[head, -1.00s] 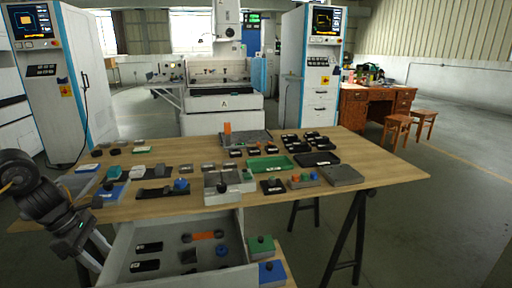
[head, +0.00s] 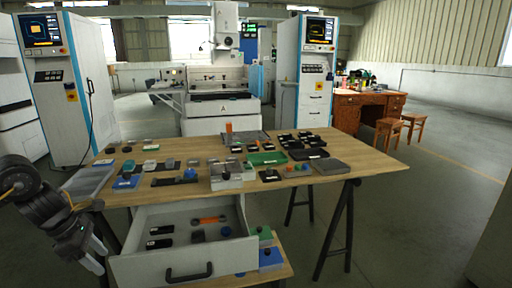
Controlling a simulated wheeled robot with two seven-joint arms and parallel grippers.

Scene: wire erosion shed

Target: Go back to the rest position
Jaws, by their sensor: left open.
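My left gripper (head: 97,262) hangs at the lower left in the head view, pointing down and to the right. It is open, with nothing seen between its fingers. It is left of the open drawer (head: 150,215) and lower than the table top. My right gripper is not in the head view.
A wooden table (head: 365,165) bears many small parts, trays and blocks. The open drawer juts out under its front edge and holds several items. A green box (head: 261,237) and a blue box (head: 271,260) stand right of it.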

